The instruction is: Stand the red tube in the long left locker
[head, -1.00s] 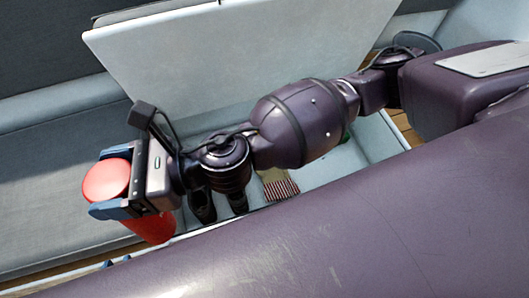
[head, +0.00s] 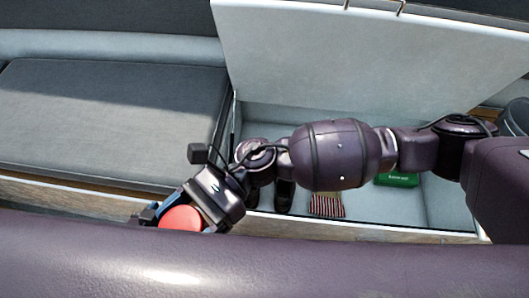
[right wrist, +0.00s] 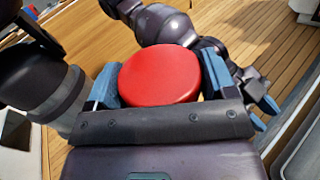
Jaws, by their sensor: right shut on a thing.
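The red tube (head: 181,219) is held in my right gripper (head: 174,215). In the head view it is in front of the bench, near the left end of the open locker (head: 270,115), outside it. Only its round red end shows there; my own purple link hides what is below. In the right wrist view the red end (right wrist: 160,75) sits between the two blue fingers of my right gripper (right wrist: 160,88). Another gripper with blue fingertips, apparently my left (right wrist: 263,113), shows at the right of that view; its opening is unclear.
A white lid (head: 350,60) stands raised behind the locker. Inside are dark boots (head: 284,196), a striped cloth (head: 327,205) and a green box (head: 397,179). A grey cushion (head: 100,110) covers the bench to the left. Wooden deck (right wrist: 235,25) shows in the wrist view.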

